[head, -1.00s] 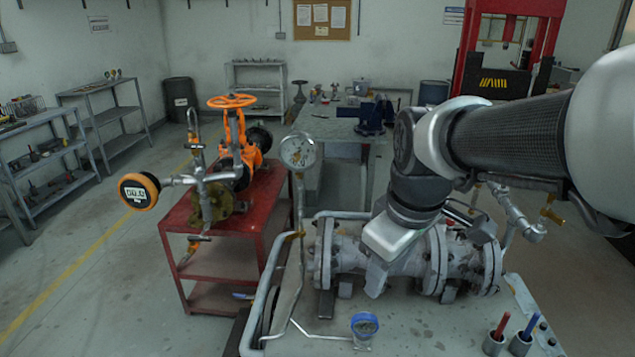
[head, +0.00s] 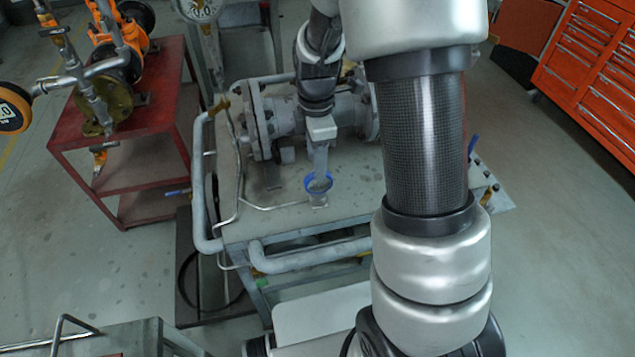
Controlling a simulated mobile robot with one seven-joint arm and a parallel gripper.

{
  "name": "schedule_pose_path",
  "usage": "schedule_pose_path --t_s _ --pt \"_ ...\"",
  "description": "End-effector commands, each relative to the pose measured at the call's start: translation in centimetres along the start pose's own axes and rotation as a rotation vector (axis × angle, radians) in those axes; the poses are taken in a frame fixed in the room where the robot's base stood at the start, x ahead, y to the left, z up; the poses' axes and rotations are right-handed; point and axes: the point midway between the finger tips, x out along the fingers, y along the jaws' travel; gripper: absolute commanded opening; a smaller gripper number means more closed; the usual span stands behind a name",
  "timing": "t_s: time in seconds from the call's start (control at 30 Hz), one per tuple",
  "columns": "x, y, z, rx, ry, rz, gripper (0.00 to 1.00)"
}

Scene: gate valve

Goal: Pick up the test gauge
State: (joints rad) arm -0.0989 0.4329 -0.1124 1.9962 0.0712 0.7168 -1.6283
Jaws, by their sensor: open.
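The test gauge, a small round dial with a blue rim (head: 318,184), stands on the grey bench top in front of the flanged valve body. My gripper (head: 320,163) points down right at the gauge. Its pale finger overlaps the back of the blue rim in this view. The jaws are open, but the gap between them is hard to see from here. I cannot tell whether a finger touches the gauge or hangs just above it.
The grey flanged valve body (head: 284,118) lies close behind the gauge. Thin tubing (head: 265,206) runs to the gauge's left, and a thick pipe (head: 310,256) runs along the bench front. A red cart (head: 150,160) with an orange valve stands left. Red drawer cabinets (head: 590,85) stand right.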

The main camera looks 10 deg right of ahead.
Motion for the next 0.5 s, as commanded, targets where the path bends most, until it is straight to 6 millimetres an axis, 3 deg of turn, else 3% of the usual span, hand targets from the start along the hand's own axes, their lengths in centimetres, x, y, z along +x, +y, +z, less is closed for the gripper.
schedule_pose_path --t_s 0.1,0.33,0.5 --pt "1.9 -0.1 0.0 -0.001 0.0 -0.002 0.44" --pt "3.4 -0.1 0.0 0.0 0.0 -0.001 0.44" --pt "6.0 -0.7 0.3 0.001 -0.001 -0.003 0.44"
